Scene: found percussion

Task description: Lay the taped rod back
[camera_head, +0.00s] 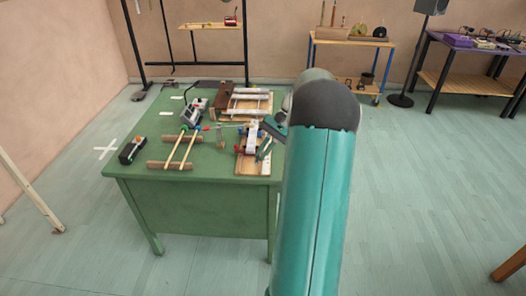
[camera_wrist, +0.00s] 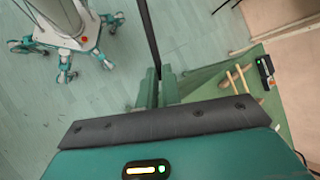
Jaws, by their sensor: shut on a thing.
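My gripper (camera_wrist: 159,88) is shut on a dark slim rod (camera_wrist: 148,35) in the wrist view. The rod sticks out from between the fingers toward the top edge; no tape can be made out on it. In the head view my arm covers most of the gripper at the right side of the green table (camera_head: 190,204), and I cannot make out the held rod there. Two pale sticks (camera_head: 188,149) lie side by side across two brown bars on the table. They also show in the wrist view (camera_wrist: 238,79).
A black device (camera_head: 131,150) sits at the table's left corner. A board with a white strip (camera_head: 252,168) lies near my gripper, and a brown box (camera_head: 233,101) stands behind. A black frame (camera_head: 246,50) rises behind the table. Open floor lies left and right.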

